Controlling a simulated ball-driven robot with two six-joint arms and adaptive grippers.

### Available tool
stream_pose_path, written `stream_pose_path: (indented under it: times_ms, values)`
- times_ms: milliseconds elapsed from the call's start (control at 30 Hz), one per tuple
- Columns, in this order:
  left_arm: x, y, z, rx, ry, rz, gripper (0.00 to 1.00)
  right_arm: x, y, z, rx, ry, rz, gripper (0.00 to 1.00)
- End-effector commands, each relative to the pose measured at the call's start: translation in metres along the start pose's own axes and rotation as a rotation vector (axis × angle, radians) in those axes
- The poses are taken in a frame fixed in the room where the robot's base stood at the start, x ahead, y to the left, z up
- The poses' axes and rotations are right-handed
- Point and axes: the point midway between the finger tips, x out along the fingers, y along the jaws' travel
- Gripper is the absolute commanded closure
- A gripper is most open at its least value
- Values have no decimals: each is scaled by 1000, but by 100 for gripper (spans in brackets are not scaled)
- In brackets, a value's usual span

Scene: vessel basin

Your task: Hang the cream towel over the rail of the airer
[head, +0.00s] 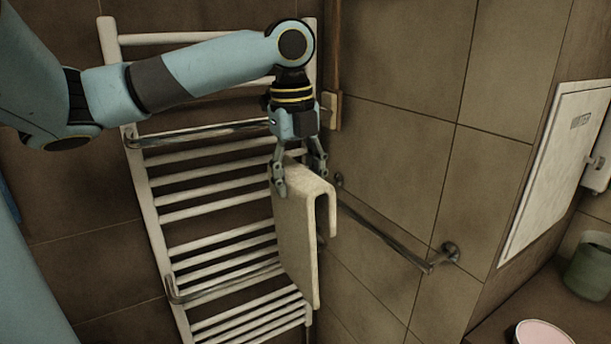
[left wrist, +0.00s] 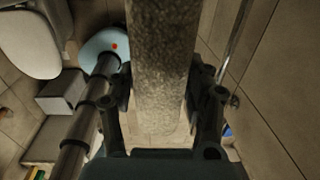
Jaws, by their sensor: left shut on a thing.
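The cream towel (head: 297,235) is folded over into an upside-down U, with a long side and a shorter flap. My left gripper (head: 300,180) is shut on its upper fold and holds it upright in front of the right side of the white ladder-shaped airer (head: 215,153). In the left wrist view the towel (left wrist: 165,60) fills the space between the fingers (left wrist: 160,95). Chrome bars (head: 222,287) stand out from the airer; the towel hides part of its right side. I cannot tell whether the towel touches it. My right gripper is not in view.
A chrome wall rail (head: 385,232) runs along the tiled wall just right of the towel. A white wall panel (head: 553,165), a green container (head: 590,270) and a pink-topped round thing (head: 543,334) are further right. A toilet (left wrist: 30,40) shows in the left wrist view.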

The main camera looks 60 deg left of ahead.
Motion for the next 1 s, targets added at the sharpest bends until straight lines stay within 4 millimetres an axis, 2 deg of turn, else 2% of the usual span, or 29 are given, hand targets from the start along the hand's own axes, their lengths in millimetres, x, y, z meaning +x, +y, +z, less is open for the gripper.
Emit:
stream_pose_path:
  times_ms: [100,900,1000]
  values:
    - [-15,-1,0,0,0,-1,100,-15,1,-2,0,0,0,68]
    - [-84,-6,0,0,-1,-1,100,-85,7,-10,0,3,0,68]
    - [-91,-7,1,0,-2,-3,100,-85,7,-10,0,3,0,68]
